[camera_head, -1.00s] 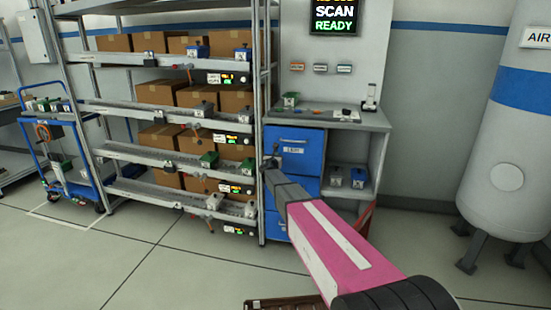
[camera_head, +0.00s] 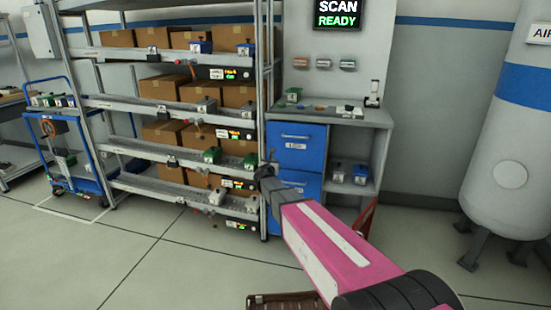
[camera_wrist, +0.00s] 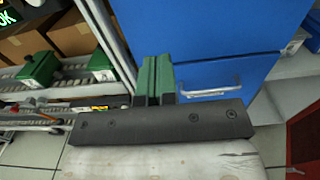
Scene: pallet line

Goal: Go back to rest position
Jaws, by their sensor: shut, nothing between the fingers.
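My arm reaches forward with its pink and white link. My gripper (camera_head: 268,166) is at its far end, in front of the blue drawer cabinet (camera_head: 295,147) and just right of the rack's front post. In the wrist view my gripper's two green fingers (camera_wrist: 158,78) lie side by side, shut and empty. The blue drawer front with its metal handle (camera_wrist: 210,88) is behind and right of them. No object is held.
A rack (camera_head: 160,104) with boxes and small parts stands at left, beside a blue trolley (camera_head: 75,172). A grey workbench (camera_head: 372,118) adjoins the cabinet. A white tank (camera_head: 510,125) stands at right. A brown slatted thing (camera_head: 285,302) is low in front.

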